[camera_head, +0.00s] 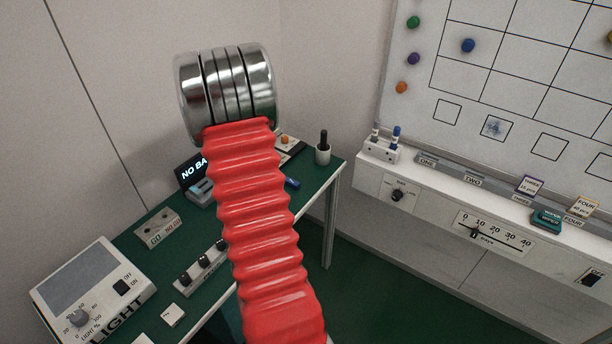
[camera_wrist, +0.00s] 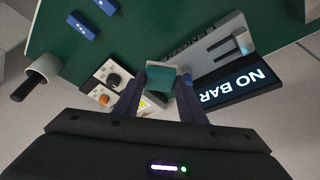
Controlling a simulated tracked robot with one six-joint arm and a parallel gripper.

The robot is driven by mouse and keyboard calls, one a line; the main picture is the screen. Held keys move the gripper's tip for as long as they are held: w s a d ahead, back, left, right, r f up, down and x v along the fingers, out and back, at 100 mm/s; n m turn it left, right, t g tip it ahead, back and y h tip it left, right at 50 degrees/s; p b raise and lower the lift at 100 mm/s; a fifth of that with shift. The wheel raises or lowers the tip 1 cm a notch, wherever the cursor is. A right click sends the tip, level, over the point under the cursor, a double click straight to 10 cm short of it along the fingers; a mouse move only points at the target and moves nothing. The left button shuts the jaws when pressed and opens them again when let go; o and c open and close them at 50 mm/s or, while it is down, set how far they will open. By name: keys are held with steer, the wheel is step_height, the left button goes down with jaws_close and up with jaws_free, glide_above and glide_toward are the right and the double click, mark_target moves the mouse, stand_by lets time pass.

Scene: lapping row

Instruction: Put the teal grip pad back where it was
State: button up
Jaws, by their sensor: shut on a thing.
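In the wrist view, my gripper (camera_wrist: 160,92) is shut on the teal grip pad (camera_wrist: 160,84), a small teal block between its two dark fingers. A pale grey piece shows at the pad's far edge; I cannot tell whether it is part of it. The pad is over the area between a white knob panel (camera_wrist: 113,82) and a grey lettered device (camera_wrist: 215,48). I cannot tell its height above the table. In the head view, my red arm hides part of the table, and the gripper and pad are not clearly visible.
The green table (camera_head: 128,246) holds a NO BAR display (camera_head: 190,170), a LIGHT box (camera_head: 92,290), a cup with a black handle (camera_head: 323,154) and blue pieces (camera_wrist: 83,27). A separate dark teal block (camera_head: 547,219) sits on the whiteboard ledge (camera_head: 450,184).

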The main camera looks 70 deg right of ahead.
steer(key=s+d+m+g, duration=0.1)
steer(key=s+d+m, duration=0.2)
steer(key=s+d, duration=1.1)
steer(key=s, duration=0.4)
steer(key=shift+d+m+h, duration=0.15)
steer(key=shift+m+h, duration=0.25)
steer(key=shift+f, duration=3.15)
steer(key=shift+f, duration=1.85)
steer(key=shift+f, duration=0.1)
